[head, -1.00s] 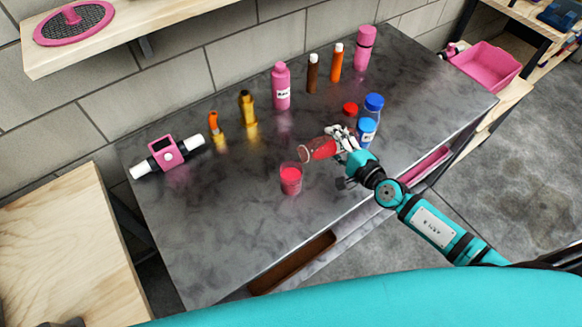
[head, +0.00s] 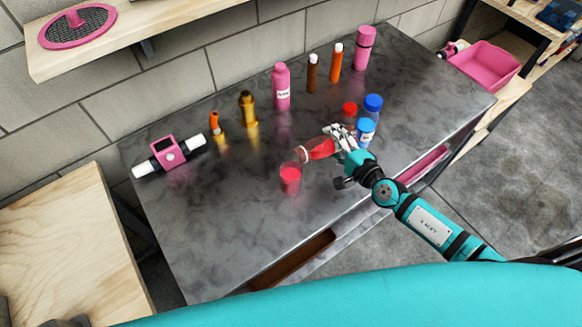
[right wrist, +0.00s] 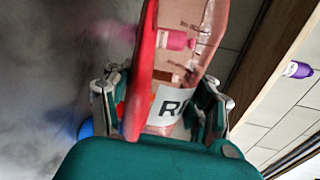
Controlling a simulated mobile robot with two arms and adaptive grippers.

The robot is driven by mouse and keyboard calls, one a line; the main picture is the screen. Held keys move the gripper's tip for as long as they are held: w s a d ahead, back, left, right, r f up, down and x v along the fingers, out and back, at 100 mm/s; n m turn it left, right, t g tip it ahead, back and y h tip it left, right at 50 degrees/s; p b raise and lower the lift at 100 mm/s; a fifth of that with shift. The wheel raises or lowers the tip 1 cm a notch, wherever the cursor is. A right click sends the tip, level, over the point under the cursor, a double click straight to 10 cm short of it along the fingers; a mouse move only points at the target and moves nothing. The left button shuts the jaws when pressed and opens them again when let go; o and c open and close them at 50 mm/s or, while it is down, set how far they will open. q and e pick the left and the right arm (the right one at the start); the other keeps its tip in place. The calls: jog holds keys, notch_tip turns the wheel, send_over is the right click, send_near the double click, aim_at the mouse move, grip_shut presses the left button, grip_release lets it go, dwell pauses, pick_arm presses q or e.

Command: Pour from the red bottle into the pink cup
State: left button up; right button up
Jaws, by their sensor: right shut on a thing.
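My right gripper (head: 343,137) is shut around a clear bottle of red liquid (head: 321,149). The bottle is tipped nearly on its side, its open mouth pointing left, above and just right of the cup's rim. In the right wrist view the bottle (right wrist: 178,105) sits between the fingers, with a white label and red liquid along one side. The pink cup (head: 290,180) stands upright on the grey table, with pink-red liquid inside. I cannot make out a stream between bottle and cup. My left gripper is not in view.
The grey table (head: 215,250) is clear left and in front of the cup. A red cap (head: 349,108) and blue-capped bottles (head: 372,106) are near my right gripper. A pink bottle (head: 281,88) and several others stand behind. A pink-and-white device (head: 168,155) lies left.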

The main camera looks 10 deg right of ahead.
jog(key=shift+a+r+n+h+p, duration=0.1)
jog(key=shift+r+n+h+p, duration=0.2)
jog(key=shift+r+n+p, duration=1.15)
dwell(1.1)
